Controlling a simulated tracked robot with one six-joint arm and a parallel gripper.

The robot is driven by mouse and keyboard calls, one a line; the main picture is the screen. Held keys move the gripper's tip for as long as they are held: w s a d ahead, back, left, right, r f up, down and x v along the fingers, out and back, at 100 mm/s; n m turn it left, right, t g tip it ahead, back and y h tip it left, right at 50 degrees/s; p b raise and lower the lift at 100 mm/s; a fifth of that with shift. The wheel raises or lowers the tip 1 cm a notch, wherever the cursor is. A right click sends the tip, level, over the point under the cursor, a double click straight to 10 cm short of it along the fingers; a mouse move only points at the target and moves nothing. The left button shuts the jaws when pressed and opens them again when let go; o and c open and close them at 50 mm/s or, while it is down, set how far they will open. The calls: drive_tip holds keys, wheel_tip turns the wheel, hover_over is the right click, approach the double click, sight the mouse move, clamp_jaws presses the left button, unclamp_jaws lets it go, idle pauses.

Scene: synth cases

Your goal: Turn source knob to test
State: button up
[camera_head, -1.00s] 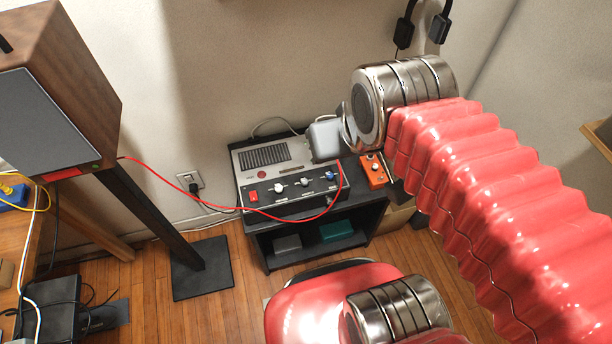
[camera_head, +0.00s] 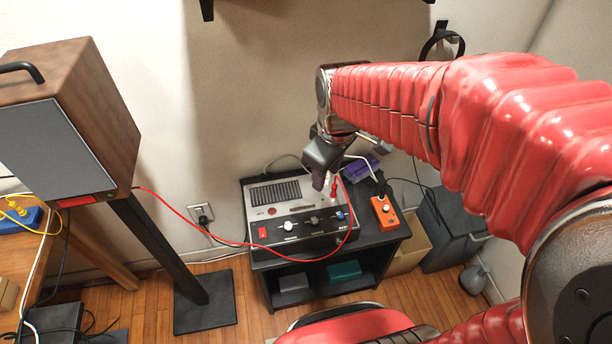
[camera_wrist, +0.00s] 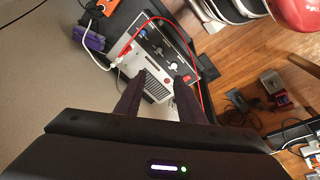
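A grey control box (camera_head: 262,203) with a dark front panel stands on a black shelf unit. Its panel carries a white knob (camera_head: 288,226), a middle knob (camera_head: 314,221) and a blue knob (camera_head: 340,215). Their labels are too small to read, so I cannot tell which is the source knob. My gripper (camera_head: 324,185) is above the box's right half, pointing down. In the wrist view my gripper (camera_wrist: 162,77) is open, its two dark fingers apart with nothing between them. The box also shows beyond the fingertips there (camera_wrist: 153,85).
A red cable (camera_head: 236,244) runs from the left cabinet across the box's front and up near my fingers. An orange box (camera_head: 384,212) and a purple box (camera_head: 361,168) stand beside the control box. The wall is close behind. A red switch (camera_head: 263,232) is at the panel's left.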

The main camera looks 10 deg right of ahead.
sight(315, 220)
drive_tip(key=w+f+n+g, duration=0.1)
drive_tip(key=w+f+n, duration=0.2)
drive_tip(key=f, duration=0.4)
drive_tip(key=w+f+n+g, duration=0.1)
drive_tip(key=w+f+n, duration=0.2)
drive_tip(key=f, duration=0.4)
drive_tip(key=shift+w+f+n+g, duration=0.4)
drive_tip(key=shift+w, duration=0.4)
drive_tip(key=f, duration=1.3)
drive_tip(key=shift+s+f, duration=0.25)
drive_tip(key=shift+f, duration=0.15)
